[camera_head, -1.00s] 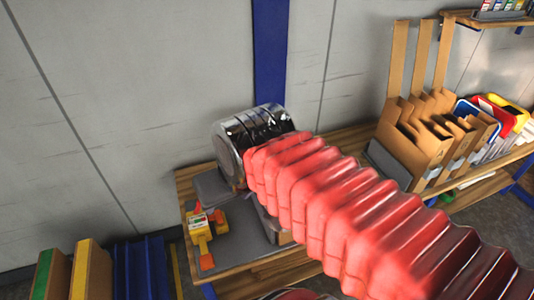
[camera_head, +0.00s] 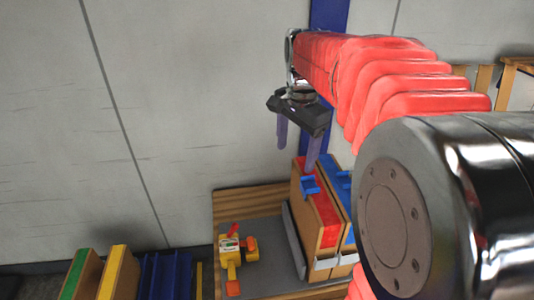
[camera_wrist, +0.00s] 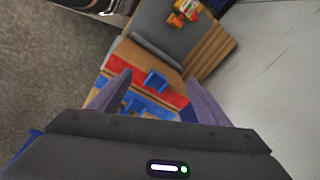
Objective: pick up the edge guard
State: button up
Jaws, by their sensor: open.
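A small blue clip-like piece (camera_head: 310,186), which looks like an edge guard, sits on the top edge of a wooden holder with a red band (camera_head: 325,216). A second blue piece (camera_head: 342,181) is on the neighbouring holder with a blue band. In the wrist view, one blue piece (camera_wrist: 156,80) lies between the fingertips in the picture, against the red band, and another (camera_wrist: 136,104) is lower left. I cannot tell which one is meant. My gripper (camera_head: 297,148) is open and empty, pointing down above the holders. Its two purple fingers also show in the wrist view (camera_wrist: 158,84).
A yellow and orange tool (camera_head: 236,254) lies on the grey mat (camera_head: 268,240) left of the holders. Coloured panels (camera_head: 118,272) and a blue ribbed rack (camera_head: 165,275) stand at lower left. A grey wall (camera_head: 180,110) with a blue post stands behind.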

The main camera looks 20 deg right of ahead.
jog(key=w+d+f+m+g, duration=0.1)
jog(key=w+d+m, duration=0.3)
jog(key=d, duration=0.4)
jog(key=shift+d+f+m+g+y, duration=0.2)
jog(key=shift+f+m+g+y, duration=0.1)
jog(key=shift+f+m, duration=0.5)
jog(key=shift+w, duration=0.1)
send_over(308, 186)
jog(key=f, duration=0.8)
jog(key=shift+s+a+f, duration=0.1)
jog(key=shift+s+f, duration=0.05)
jog(key=shift+s, duration=0.05)
jog(key=shift+w+f, duration=0.2)
jog(key=shift+f, duration=2.45)
jog(key=shift+c, duration=0.7)
